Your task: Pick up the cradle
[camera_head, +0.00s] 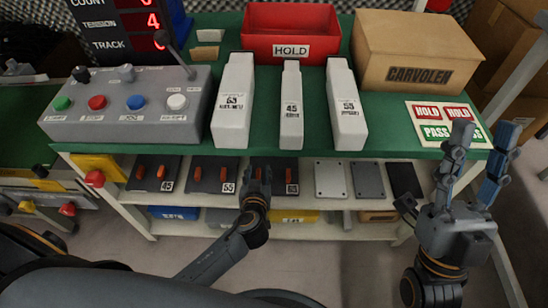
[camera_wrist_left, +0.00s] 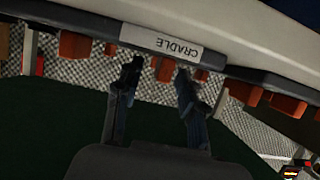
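I cannot tell which of these is the cradle. My left gripper (camera_head: 259,177) is open in front of the 63 plate and partly covers it; its fingers (camera_wrist_left: 155,90) are apart with nothing between them. My right gripper (camera_head: 476,150) is open and empty at the right.
The green bench top (camera_head: 185,160) holds a grey control box (camera_head: 125,105), several white blocks (camera_head: 291,108), a red HOLD bin (camera_head: 290,18), a carton (camera_head: 412,50) and a sign card (camera_head: 448,122). Flat plates (camera_head: 330,180) lie on the shelf at right. Floor before the shelf is clear.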

